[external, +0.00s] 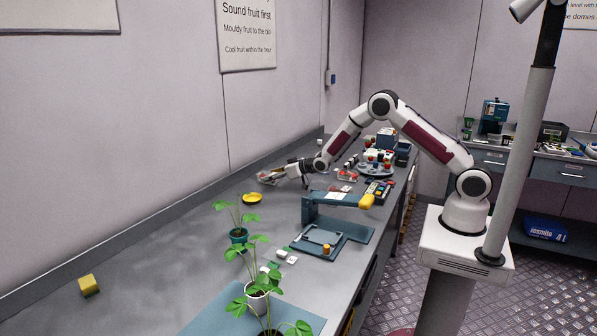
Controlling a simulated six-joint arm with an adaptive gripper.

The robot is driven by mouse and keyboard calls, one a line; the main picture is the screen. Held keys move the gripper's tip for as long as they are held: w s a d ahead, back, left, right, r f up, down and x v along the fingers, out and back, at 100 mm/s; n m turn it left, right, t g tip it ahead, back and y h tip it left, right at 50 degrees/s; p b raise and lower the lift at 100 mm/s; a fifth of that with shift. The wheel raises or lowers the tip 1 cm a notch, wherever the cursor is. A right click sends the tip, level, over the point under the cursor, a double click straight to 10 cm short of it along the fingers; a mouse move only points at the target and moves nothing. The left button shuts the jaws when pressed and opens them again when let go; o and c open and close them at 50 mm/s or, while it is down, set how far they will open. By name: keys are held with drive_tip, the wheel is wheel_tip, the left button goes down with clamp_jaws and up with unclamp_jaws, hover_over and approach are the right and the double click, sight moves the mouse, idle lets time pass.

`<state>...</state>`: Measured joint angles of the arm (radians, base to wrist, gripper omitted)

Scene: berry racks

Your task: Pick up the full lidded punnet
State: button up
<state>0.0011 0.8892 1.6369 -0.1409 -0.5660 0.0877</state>
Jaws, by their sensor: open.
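A small clear punnet with some red in it (267,179) lies on the bench near the wall. It is too small here to tell whether it is lidded or full. My gripper (285,176) is low over the bench just right of this punnet, jaws open. The gripper partly overlaps the punnet's right side in this view, and I cannot tell whether they touch. A second clear punnet with red fruit (347,175) stands farther right on the bench.
A yellow dish (252,198) is in front of the gripper. A blue press-like stand (325,215) with a yellow-ended arm, potted plants (238,236) and a yellow block (89,285) are nearer. The left bench is largely clear.

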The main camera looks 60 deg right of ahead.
drive_tip(key=c, duration=1.3)
drive_tip(key=shift+r, duration=0.2)
drive_tip(key=shift+r, duration=4.85)
